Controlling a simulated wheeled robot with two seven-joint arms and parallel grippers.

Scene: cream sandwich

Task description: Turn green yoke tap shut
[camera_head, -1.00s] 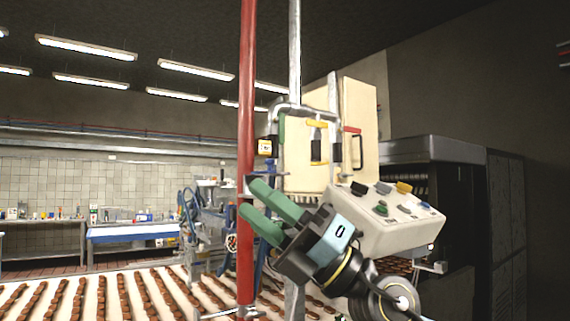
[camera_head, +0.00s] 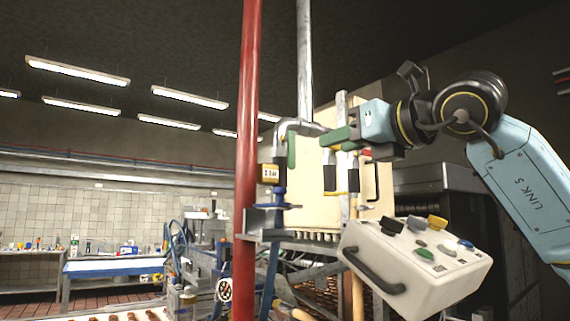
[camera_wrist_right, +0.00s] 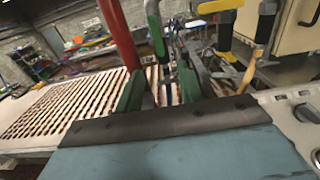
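The green yoke tap's handle (camera_head: 291,150) hangs upright beside the bent grey pipe, just right of the red pole. It also shows in the right wrist view (camera_wrist_right: 155,28), beyond the fingers. My right gripper (camera_head: 325,139) is to the right of this handle, its green fingers pointing left towards it. In the right wrist view the two fingers (camera_wrist_right: 162,85) stand apart with a gap between them, and nothing is gripped. The green handle appears apart from the fingertips. My left gripper is not in view.
A red pole (camera_head: 246,190) stands left of the tap. A yellow handle (camera_wrist_right: 222,30) and a red handle (camera_head: 367,153) are close by on the right. A cream control box (camera_head: 415,270) with coloured buttons sits below my right arm. A conveyor with brown pieces (camera_wrist_right: 65,110) runs below.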

